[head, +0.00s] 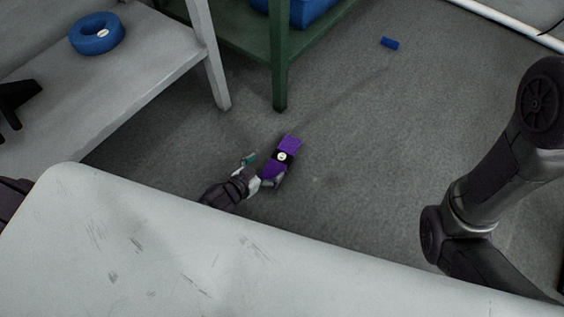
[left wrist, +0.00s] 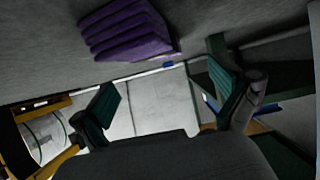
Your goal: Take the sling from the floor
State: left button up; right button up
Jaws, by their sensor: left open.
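The sling looks to be the purple folded bundle (head: 288,145) with a dark band and a round white label, lying on the floor near the middle of the head view. Its purple folds (left wrist: 125,30) also fill the upper left of the left wrist view. My left gripper (head: 261,173) is open, low by the floor at the bundle's near end. In the left wrist view its two teal-padded fingers (left wrist: 165,86) are spread, with nothing clearly held between them. Whether a finger touches the bundle I cannot tell. My right arm shows at the right; its gripper is out of view.
A pale scuffed surface (head: 130,245) fills the foreground and hides part of my left arm. A grey bench (head: 125,90) with a blue ring (head: 96,33) stands left. A green shelf leg (head: 279,70) is behind the bundle. A small blue cylinder (head: 390,43) lies on open floor.

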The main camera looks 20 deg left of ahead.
aim_at(282, 157)
pick_arm(q)
jog(key=shift+w+d+f, duration=0.1)
jog(key=shift+w+f, duration=0.1)
jog(key=shift+w, duration=0.05)
jog(key=shift+w+f, duration=0.1)
jog(key=shift+w, duration=0.05)
jog(key=b+x, duration=0.4)
jog(key=shift+d, duration=0.4)
jog(key=shift+w+d+f+b, duration=0.1)
jog(key=shift+w+d+b, duration=0.05)
jog(key=shift+w+b, duration=0.2)
jog(key=c, duration=1.6)
